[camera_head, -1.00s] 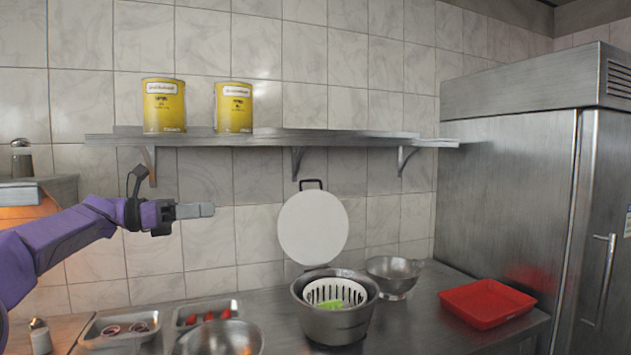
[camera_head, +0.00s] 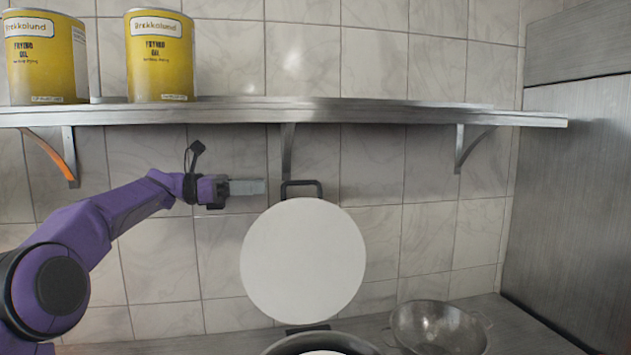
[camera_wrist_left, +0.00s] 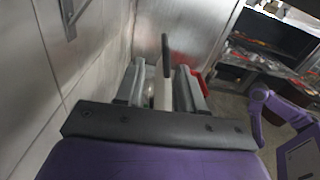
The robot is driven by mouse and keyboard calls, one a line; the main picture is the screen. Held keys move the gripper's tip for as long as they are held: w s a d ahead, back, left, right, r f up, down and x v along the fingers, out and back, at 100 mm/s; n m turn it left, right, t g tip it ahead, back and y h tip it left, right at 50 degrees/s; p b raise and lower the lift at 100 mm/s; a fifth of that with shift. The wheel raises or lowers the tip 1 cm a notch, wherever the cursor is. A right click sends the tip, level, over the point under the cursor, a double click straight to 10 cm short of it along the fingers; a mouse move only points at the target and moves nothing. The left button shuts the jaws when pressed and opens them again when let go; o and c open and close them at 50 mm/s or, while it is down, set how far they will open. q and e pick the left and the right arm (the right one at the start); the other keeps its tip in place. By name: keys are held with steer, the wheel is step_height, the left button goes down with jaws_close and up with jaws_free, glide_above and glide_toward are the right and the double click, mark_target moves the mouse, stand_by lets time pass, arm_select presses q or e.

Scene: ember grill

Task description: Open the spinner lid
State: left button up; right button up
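The spinner lid (camera_head: 303,262) is a round white disc with a dark loop handle (camera_head: 301,184) at its top. It stands upright, swung open behind the spinner bowl (camera_head: 320,341), whose rim shows at the bottom of the head view. My left gripper (camera_head: 262,187) is beside the handle, to its left, with a visible gap. In the left wrist view my left gripper (camera_wrist_left: 162,72) has its fingers apart, and the lid (camera_wrist_left: 162,94) appears edge-on between them, farther ahead. No contact shows. My right gripper is not in view.
A metal colander (camera_head: 438,328) stands on the counter at the right. A wall shelf (camera_head: 350,110) with two yellow oil tins (camera_head: 160,57) runs above my left gripper. The tiled wall is close behind the lid. A steel cabinet (camera_head: 580,190) bounds the right side.

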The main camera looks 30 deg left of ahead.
mark_target(286, 183)
arm_select(q)
steer(key=d+p, duration=0.1)
steer(key=w+d+r+p, duration=0.1)
steer(key=d, duration=0.1)
steer(key=w+d+p, duration=0.1)
steer(key=d, duration=0.1)
steer(key=shift+w+r, duration=0.15)
steer(key=x, duration=0.1)
steer(key=p+x, duration=0.1)
steer(key=x, duration=0.1)
steer(key=f+x, duration=0.1)
steer(key=shift+w+d+p, duration=0.15)
steer(key=shift+w+p, duration=0.2)
steer(key=shift+w, duration=0.15)
steer(key=shift+s+r, duration=0.1)
steer(key=shift+s, duration=0.1)
jaws_close()
